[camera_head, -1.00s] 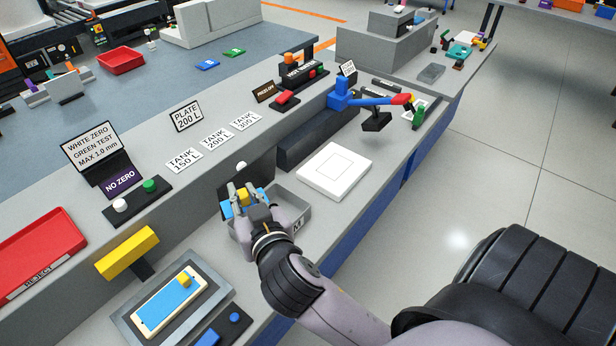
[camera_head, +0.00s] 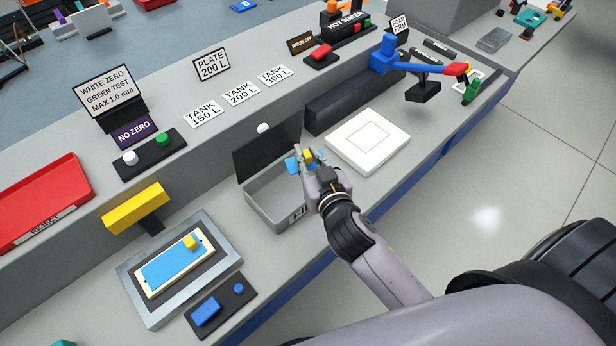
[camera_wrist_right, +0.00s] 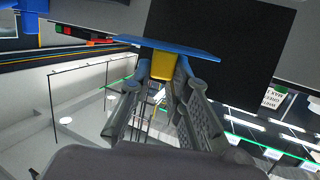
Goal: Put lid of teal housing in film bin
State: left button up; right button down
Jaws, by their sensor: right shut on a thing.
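My right gripper (camera_head: 307,158) is shut on the yellow tab (camera_wrist_right: 161,66) of a thin blue sheet. The blue sheet (camera_head: 291,164) is partly hidden by the fingers, and in the wrist view it shows nearly edge-on (camera_wrist_right: 175,47). The gripper holds it above the right rim of an open grey bin (camera_head: 262,208), whose label is unreadable. A dark panel (camera_head: 262,146) stands at the bin's back. A small teal thing (camera_head: 528,18) sits at the far top right; I cannot tell whether it is the housing. My left gripper is out of view.
A white square pad (camera_head: 367,140) lies right of the bin. A fixture (camera_head: 130,284) at front left holds a cream frame with another blue sheet and yellow tab. A yellow block (camera_head: 135,208) on a post stands behind it. A red tray (camera_head: 40,200) lies at left.

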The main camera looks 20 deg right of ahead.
aim_at(308, 166)
jog(key=shift+f, duration=1.55)
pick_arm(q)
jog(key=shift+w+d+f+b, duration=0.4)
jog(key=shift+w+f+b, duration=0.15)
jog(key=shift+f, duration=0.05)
pick_arm(e)
notch_tip(308, 166, down, 4)
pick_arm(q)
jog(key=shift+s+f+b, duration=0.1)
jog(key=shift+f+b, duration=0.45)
pick_arm(e)
jog(key=shift+f, duration=0.55)
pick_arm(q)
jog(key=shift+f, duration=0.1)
pick_arm(e)
jog(key=shift+f, duration=0.1)
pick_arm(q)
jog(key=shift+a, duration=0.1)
pick_arm(e)
jog(key=c, duration=1.5)
grip_release()
